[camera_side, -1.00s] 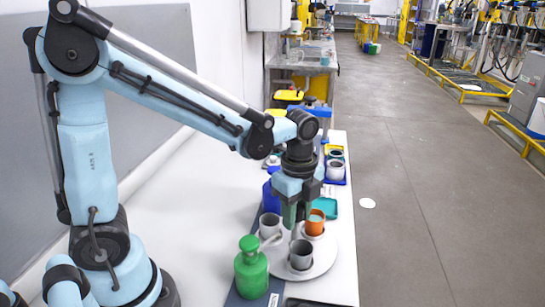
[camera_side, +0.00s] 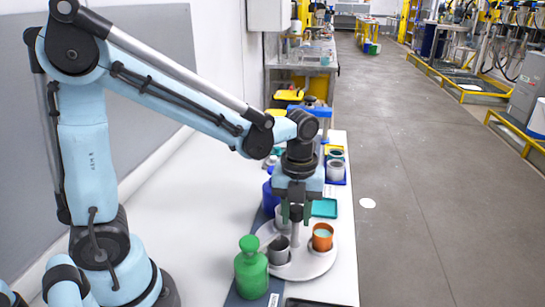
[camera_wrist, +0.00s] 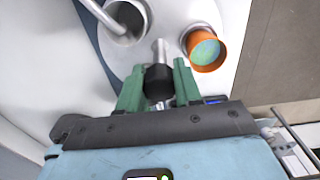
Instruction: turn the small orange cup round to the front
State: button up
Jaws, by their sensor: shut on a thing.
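The small orange cup (camera_side: 322,237) stands upright on the right part of a round white turntable (camera_side: 312,268), with something teal inside. It also shows at the upper right of the wrist view (camera_wrist: 206,51). A grey cup (camera_side: 279,251) stands at the front left. Another grey cup (camera_side: 282,217) is partly hidden behind my gripper.
A green bottle (camera_side: 251,271) stands close to the turntable's front left. A teal tray (camera_side: 325,208) and a blue tray with grey cups (camera_side: 336,173) lie behind. The bench edge is close on the right. The white bench top (camera_side: 205,225) is clear to the left.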

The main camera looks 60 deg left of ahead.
jog(key=o, duration=0.9)
jog(key=shift+c, duration=0.2)
jog(key=shift+r, duration=0.1)
jog(key=shift+r, duration=2.9)
jog(key=shift+s+a+r+n+t, duration=0.1)
jog(key=shift+s+n+t, duration=0.05)
jog(key=shift+n, duration=0.45)
jog(key=shift+s+a+r+n+t, duration=0.1)
jog(key=shift+s+n+t, duration=0.05)
jog(key=shift+n, duration=0.45)
jog(key=n, duration=0.2)
jog(key=s+n+t, duration=0.1)
jog(key=n, duration=0.1)
jog(key=shift+a+r, duration=0.1)
jog(key=shift+a, duration=0.1)
jog(key=s+n+t, duration=0.1)
jog(key=n+t, duration=0.1)
jog(key=n, duration=0.4)
jog(key=s+a+n+t, duration=0.1)
jog(key=n, duration=0.6)
jog(key=s+a+n+t, duration=0.1)
jog(key=n+t, duration=0.1)
jog(key=n, duration=0.5)
jog(key=shift+s+f+t, duration=0.2)
jog(key=shift+t, duration=0.1)
